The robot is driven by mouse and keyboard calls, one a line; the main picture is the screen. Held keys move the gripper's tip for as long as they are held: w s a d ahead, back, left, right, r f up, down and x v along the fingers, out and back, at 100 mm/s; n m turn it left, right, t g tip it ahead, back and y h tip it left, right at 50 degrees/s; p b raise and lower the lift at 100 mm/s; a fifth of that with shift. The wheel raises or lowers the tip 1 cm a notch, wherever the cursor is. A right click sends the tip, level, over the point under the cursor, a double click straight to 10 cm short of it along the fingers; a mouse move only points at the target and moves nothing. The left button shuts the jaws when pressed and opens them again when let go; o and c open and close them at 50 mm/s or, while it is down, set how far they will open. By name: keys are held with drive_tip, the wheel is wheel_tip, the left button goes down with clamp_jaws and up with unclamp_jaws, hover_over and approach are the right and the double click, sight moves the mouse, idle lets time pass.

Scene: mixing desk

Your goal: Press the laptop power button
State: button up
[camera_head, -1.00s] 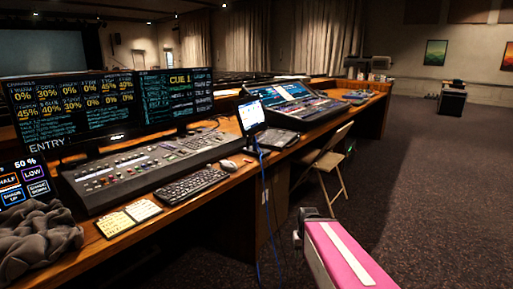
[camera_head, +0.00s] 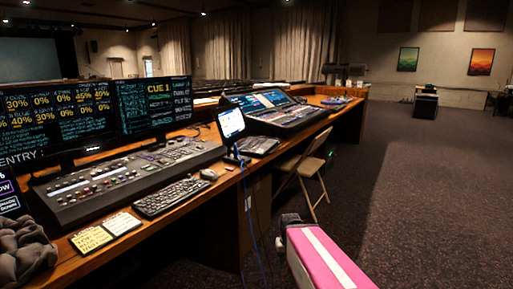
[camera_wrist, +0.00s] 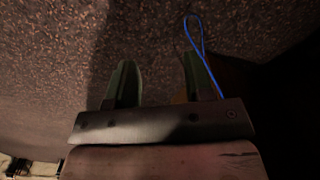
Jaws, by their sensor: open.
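I cannot clearly make out a laptop or a power button. A small upright lit screen (camera_head: 231,124) stands on the desk in the head view, with a dark flat device (camera_head: 257,146) beside it; I cannot tell whether either is the laptop. My gripper (camera_wrist: 163,82) is open and empty in the wrist view, its two fingers apart over dark carpet. In the head view my pink arm link reaches in from the bottom right, out over the floor and clear of the desk. The fingers are not distinct there.
The long wooden desk (camera_head: 153,226) carries a lighting console (camera_head: 120,183), a keyboard (camera_head: 170,197), a mouse (camera_head: 209,174) and a sound mixer (camera_head: 275,112). A folding chair (camera_head: 303,170) stands at its front. A blue cable (camera_head: 247,215) hangs down the desk. The carpet at right is open.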

clamp_jaws()
idle(1.6)
